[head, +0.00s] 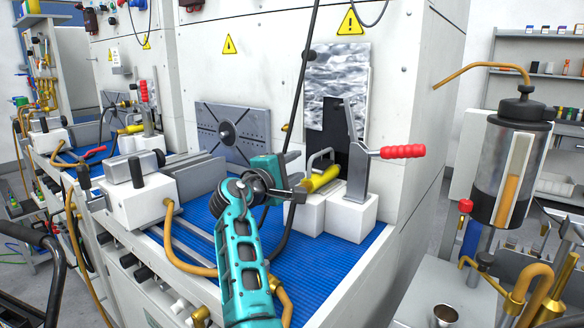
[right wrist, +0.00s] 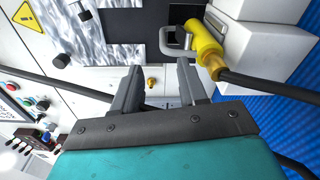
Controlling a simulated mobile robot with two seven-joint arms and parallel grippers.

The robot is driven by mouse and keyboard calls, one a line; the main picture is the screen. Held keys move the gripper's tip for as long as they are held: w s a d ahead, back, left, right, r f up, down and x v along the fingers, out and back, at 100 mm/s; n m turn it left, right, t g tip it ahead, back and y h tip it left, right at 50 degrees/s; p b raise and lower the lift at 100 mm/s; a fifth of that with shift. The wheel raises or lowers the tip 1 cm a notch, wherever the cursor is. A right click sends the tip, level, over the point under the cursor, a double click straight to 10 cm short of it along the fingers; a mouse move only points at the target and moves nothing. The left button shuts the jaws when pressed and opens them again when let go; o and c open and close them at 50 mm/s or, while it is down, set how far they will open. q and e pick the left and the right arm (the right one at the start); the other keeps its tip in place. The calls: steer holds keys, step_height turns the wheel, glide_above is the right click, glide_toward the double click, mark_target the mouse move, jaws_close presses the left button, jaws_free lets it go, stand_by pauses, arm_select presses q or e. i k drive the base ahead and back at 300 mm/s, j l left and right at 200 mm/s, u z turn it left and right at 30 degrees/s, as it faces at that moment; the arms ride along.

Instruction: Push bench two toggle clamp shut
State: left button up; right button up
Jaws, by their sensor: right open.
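The near bench's toggle clamp has a red handle (head: 403,151) sticking out to the right from an upright grey lever (head: 356,150), above a white block (head: 348,217). My right gripper (head: 298,175) is in front of and left of the clamp, apart from the red handle. In the right wrist view its two dark fingers (right wrist: 158,82) are spread with nothing between them. That view shows no red clamp handle. The joint at the lever's base is too small to read. My left gripper is not in view.
A yellow connector (head: 320,179) with a dark cable sits between my gripper and the clamp; it also shows in the right wrist view (right wrist: 206,48). A black cable hangs from above near the gripper. A metal canister (head: 508,165) stands right. Blue matting (head: 290,262) is partly clear.

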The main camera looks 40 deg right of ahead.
mark_target(415, 151)
steer(key=k+j, duration=0.1)
steer(key=j, duration=0.35)
steer(key=k+j, duration=0.15)
steer(key=j, duration=0.35)
steer(key=k+j, duration=0.1)
steer(key=j, duration=0.35)
